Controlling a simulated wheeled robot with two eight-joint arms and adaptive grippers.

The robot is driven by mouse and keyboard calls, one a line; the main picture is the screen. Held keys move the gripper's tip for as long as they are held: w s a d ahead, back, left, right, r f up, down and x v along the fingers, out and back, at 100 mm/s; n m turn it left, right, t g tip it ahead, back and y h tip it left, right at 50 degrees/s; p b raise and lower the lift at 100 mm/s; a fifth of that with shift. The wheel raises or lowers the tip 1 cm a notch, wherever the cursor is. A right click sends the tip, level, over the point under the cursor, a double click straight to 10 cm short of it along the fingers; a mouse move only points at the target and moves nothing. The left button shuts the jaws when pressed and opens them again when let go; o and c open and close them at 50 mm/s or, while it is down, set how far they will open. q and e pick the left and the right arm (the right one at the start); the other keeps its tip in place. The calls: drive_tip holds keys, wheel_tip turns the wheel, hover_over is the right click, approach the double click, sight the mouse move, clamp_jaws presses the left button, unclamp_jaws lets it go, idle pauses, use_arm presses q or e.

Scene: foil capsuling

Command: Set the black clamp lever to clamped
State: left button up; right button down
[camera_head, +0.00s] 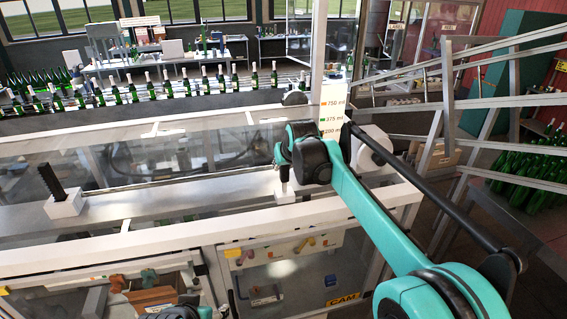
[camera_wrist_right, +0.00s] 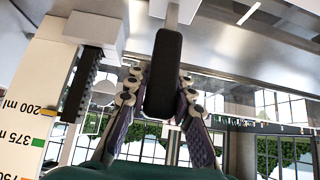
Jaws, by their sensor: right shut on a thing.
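The black clamp lever (camera_wrist_right: 163,75) shows in the right wrist view as a long dark handle on a pale grey arm that comes in from the top. My right gripper (camera_wrist_right: 160,95) has its two fingers on either side of the handle and is shut on it. In the head view my right gripper sits over the white frame of the machine. There its teal and black wrist hides the fingers and most of the lever, so I cannot tell the lever's setting. My left gripper's fingers are not in view; only a teal and black piece shows at the bottom edge.
A white scale post (camera_head: 333,108) with bottle-size marks stands just behind my right wrist. A black toothed rack (camera_head: 52,182) rises from a white block at left. Green bottles (camera_head: 150,88) line the conveyor behind. Clear panels and white rails (camera_head: 150,243) surround the machine.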

idle(0.3)
drive_tip(key=c, duration=1.3)
unclamp_jaws()
drive_tip(key=shift+r, duration=0.1)
drive_tip(key=v, duration=1.2)
drive_tip(key=shift+w, duration=0.1)
